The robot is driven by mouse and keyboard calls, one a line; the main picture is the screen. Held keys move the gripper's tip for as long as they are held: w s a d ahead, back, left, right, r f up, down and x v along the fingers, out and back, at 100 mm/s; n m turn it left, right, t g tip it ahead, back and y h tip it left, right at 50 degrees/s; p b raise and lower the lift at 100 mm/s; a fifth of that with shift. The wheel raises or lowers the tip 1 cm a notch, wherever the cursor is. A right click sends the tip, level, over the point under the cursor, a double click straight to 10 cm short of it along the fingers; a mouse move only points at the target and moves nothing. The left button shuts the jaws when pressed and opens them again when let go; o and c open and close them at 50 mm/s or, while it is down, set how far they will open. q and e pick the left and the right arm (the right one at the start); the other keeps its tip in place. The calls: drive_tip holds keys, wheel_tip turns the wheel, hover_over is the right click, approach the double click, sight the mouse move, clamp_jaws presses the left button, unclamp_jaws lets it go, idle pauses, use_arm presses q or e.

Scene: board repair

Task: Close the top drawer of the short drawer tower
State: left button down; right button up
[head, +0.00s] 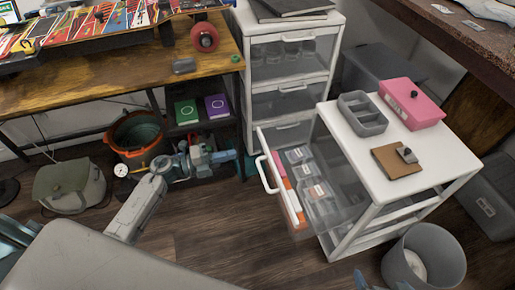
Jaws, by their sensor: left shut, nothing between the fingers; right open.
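The short drawer tower (352,133) stands at the right, with a white top and frame. Its top drawer (345,185) is pulled well out toward the left, and its white handle (265,176) faces left. Inside lie clear-lidded boxes (318,190) and pink and orange items. My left gripper (232,156) is shut and empty, left of the drawer front and handle and apart from them in the picture. My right gripper (384,284) only shows as blue fingertips at the bottom edge, apart from each other, below the tower; the rest is out of frame.
A taller drawer tower (338,24) stands behind. A grey divided tray (362,114), pink box (413,103) and brown board (397,163) rest on the short tower. A grey bin (424,244) stands at its lower right. A wooden bench (120,80) is at left.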

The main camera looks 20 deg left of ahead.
sight(265, 147)
use_arm(q)
drive_tip(key=x, duration=0.8)
drive_tip(key=shift+w+d, duration=0.25)
drive_tip(key=shift+w+d, duration=0.3)
drive_tip(key=shift+d, duration=0.2)
drive_tip(key=p+x, duration=0.1)
drive_tip(key=x, duration=1.6)
use_arm(e)
drive_tip(key=shift+w+d+r+g+h, duration=0.15)
drive_tip(key=shift+w+d+g, duration=0.05)
drive_tip(key=shift+d, duration=0.45)
drive_tip(key=shift+w+d+r+g+h, duration=0.15)
drive_tip(key=shift+w+d+g, duration=0.05)
drive_tip(key=shift+d, duration=0.4)
use_arm(q)
drive_tip(key=shift+w+f, duration=0.1)
